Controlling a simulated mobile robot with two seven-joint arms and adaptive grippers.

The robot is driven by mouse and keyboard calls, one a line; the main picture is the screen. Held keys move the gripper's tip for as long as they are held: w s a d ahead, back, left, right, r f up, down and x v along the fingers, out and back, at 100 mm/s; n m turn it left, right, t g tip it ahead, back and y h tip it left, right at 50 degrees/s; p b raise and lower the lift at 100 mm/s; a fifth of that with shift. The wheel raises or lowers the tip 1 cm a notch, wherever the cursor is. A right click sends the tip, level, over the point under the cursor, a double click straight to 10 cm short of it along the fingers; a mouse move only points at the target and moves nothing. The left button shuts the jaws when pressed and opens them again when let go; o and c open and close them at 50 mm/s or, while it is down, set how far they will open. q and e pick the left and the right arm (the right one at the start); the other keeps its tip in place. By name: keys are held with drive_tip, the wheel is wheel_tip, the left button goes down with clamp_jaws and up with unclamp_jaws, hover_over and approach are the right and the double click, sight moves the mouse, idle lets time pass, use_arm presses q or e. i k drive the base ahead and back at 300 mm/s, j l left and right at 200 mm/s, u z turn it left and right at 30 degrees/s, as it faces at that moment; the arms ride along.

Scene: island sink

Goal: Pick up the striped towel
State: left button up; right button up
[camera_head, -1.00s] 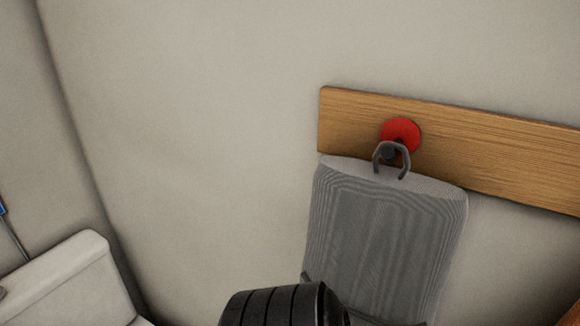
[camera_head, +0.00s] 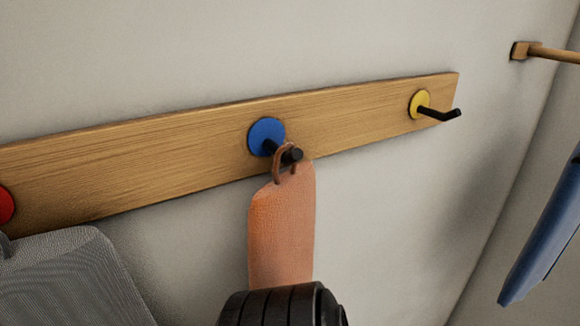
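The striped towel (camera_head: 70,280) is grey with fine stripes. It hangs at the lower left of the head view, below the red disc (camera_head: 5,206) on the wooden rail. Its left part and its lower end are cut off by the frame. A dark ribbed part of my own body stands at the bottom centre, to the right of the towel. Neither gripper shows in this view.
The wooden rail (camera_head: 180,165) runs along the wall. An orange towel (camera_head: 282,225) hangs by a loop from the hook at the blue disc (camera_head: 265,134). The yellow-disc hook (camera_head: 438,112) is empty. A blue cloth (camera_head: 545,235) and a wooden bar (camera_head: 550,54) are at right.

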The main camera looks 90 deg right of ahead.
sight(281, 219)
drive_tip(key=z, duration=2.6)
